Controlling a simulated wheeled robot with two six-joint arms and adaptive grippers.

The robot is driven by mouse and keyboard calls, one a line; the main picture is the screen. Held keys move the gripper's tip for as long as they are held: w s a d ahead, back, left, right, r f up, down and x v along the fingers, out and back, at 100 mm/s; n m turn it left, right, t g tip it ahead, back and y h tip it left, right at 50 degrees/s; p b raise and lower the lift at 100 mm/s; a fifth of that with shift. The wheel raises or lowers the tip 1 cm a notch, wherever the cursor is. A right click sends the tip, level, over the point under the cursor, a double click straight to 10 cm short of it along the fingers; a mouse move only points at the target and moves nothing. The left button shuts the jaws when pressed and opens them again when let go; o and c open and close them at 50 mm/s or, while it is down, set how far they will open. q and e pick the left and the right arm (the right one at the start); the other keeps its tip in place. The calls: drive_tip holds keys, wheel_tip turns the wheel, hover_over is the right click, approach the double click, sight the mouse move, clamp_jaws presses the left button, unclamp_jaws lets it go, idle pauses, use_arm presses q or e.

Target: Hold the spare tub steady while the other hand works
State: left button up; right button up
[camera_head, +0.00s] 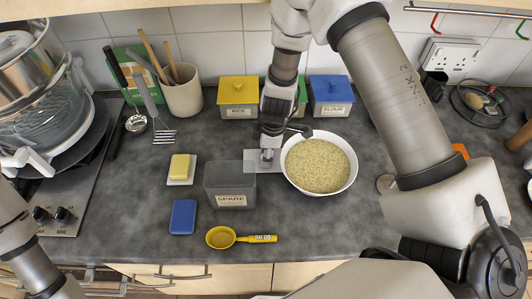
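The spare tub (230,186) is a dark grey box with a white "SPARE" label, upright on the counter near the middle. My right gripper (267,157) reaches down from the top, just right of the tub's back right corner and left of the bowl. A pale grey flat piece (250,155) shows behind and under its fingertips. Whether the fingers touch the tub or grip anything cannot be told from this angle. A white bowl (352,160) of pale grains is right of the gripper. My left arm enters at the lower left; its gripper is outside the view.
A yellow scoop (221,237), blue block (183,217) and butter-like yellow block (180,167) lie left and front. Rice (238,96), green (302,94) and flour (331,95) canisters stand behind. A hob with a pot (40,90) is left.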

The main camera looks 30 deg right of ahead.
drive_tip(key=shift+d, duration=0.1)
drive_tip(key=shift+r+p, duration=0.35)
drive_tip(key=shift+r, duration=0.2)
wheel_tip(320, 180, up, 11)
drive_tip(key=d, duration=0.1)
drive_tip(key=shift+s, duration=0.25)
drive_tip(key=shift+d, duration=0.1)
